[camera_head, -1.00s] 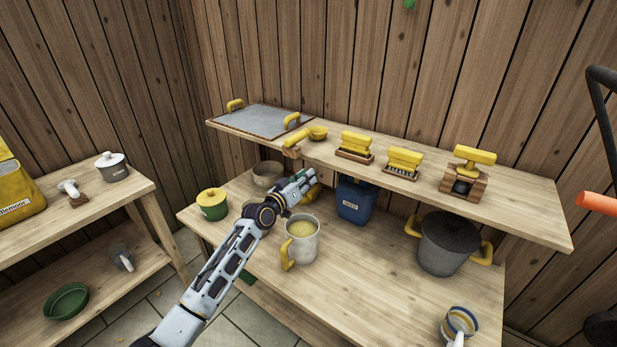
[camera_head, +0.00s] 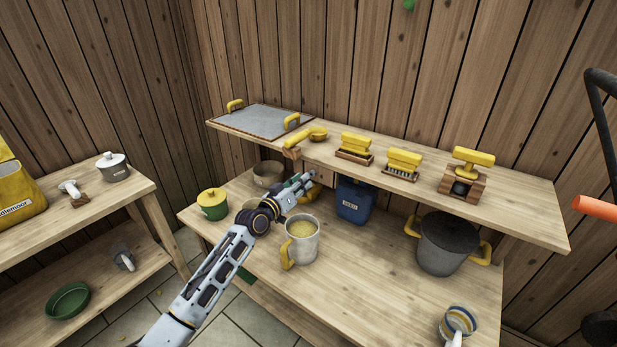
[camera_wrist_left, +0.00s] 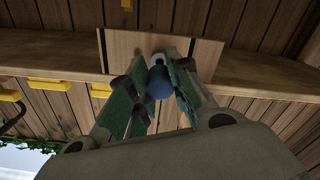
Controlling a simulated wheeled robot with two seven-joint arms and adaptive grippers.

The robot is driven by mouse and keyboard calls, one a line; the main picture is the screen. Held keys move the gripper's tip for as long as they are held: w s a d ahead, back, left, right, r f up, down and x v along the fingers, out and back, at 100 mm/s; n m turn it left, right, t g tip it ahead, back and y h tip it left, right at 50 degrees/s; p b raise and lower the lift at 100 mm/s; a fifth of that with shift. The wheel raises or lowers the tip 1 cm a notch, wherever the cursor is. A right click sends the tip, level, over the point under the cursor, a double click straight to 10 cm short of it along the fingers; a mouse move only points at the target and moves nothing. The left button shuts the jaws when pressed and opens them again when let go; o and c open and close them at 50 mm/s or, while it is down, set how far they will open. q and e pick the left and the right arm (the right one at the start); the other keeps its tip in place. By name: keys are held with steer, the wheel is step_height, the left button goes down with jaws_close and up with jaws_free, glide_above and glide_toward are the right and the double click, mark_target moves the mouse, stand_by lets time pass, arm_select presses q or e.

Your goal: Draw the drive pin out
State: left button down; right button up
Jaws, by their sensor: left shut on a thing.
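My left gripper (camera_head: 311,178) reaches in under the front of the upper shelf. In the left wrist view its green-lined fingers (camera_wrist_left: 162,88) are shut around a blue round-ended piece, which I take for the drive pin (camera_wrist_left: 160,83). A grey ring (camera_wrist_left: 157,60) shows just behind the blue end. Beyond it is a flat wooden block (camera_wrist_left: 125,48) with dark bands near its sides; it also shows beside the fingertips in the head view (camera_head: 326,177). I cannot tell how deep the pin sits. The right gripper is not in view.
A mug (camera_head: 303,242) stands close under my left wrist. Yellow-handled brushes (camera_head: 354,147) line the upper shelf. The front middle of the bench is clear.

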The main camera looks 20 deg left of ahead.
arm_select(q)
steer(key=shift+p+v, duration=0.3)
steer(key=shift+v, duration=0.65)
